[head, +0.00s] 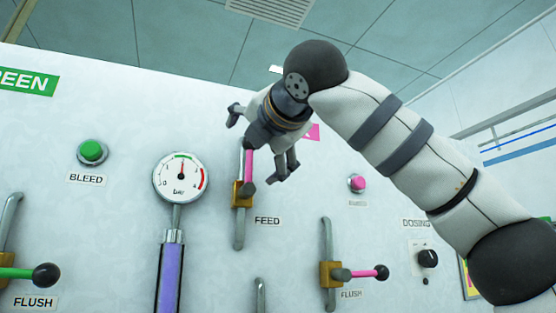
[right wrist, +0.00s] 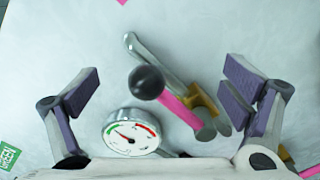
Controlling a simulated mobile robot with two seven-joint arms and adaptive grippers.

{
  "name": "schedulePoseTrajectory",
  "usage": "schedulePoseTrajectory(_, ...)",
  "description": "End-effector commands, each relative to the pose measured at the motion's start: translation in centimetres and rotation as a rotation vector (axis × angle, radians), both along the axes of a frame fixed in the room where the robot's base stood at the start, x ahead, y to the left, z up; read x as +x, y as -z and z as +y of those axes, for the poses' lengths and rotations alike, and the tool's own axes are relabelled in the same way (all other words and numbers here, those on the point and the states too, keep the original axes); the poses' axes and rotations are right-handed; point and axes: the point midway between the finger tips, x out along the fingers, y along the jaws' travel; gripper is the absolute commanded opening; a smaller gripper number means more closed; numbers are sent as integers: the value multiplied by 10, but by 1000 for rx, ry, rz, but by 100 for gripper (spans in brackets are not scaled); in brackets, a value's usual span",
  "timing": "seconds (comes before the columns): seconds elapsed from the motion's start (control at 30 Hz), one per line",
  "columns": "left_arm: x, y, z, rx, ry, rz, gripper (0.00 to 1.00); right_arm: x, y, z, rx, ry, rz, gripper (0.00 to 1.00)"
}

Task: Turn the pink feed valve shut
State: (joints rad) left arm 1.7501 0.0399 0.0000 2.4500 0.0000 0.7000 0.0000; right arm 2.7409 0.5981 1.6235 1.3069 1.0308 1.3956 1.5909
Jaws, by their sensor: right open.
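The feed valve has a brass body (head: 242,194) on a vertical grey pipe, above the FEED label (head: 267,221). Its pink lever (head: 248,165) points up along the pipe; its upper end is hard to separate from my gripper in the head view. In the right wrist view the pink lever (right wrist: 180,108) ends in a black ball knob (right wrist: 146,82). My right gripper (head: 262,145) is open in front of the lever's upper end, fingers spread to either side of it. In the right wrist view the knob lies between the open fingers (right wrist: 160,95), apart from both. My left gripper is not in view.
A pressure gauge (head: 181,177) on a purple-sleeved pipe stands left of the feed valve. A second pink-levered valve (head: 331,273), labelled FLUSH, is at lower right, its lever pointing right. A green-levered FLUSH valve (head: 17,273) is at far left. A dosing knob (head: 427,258) is at right.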

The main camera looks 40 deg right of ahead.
Motion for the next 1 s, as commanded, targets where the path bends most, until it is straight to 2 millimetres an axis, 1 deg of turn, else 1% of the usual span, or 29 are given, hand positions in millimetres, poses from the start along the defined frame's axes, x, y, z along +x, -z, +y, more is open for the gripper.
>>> schedulePoseTrajectory(0.13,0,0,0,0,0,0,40,-1,1,-5,1,0,0,93)
schedulePoseTrajectory(0.33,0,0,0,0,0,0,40,-5,3,-21,1,0,0,93)
schedulePoseTrajectory(0.53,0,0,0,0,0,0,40,-6,5,-27,1,0,0,93)
schedulePoseTrajectory(0.7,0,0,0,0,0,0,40,-10,11,-40,1,0,0,93)
schedulePoseTrajectory(0.87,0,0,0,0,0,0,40,-10,15,-45,0,0,3,93)
schedulePoseTrajectory(1.0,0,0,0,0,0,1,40,-11,22,-52,-1,1,6,93)
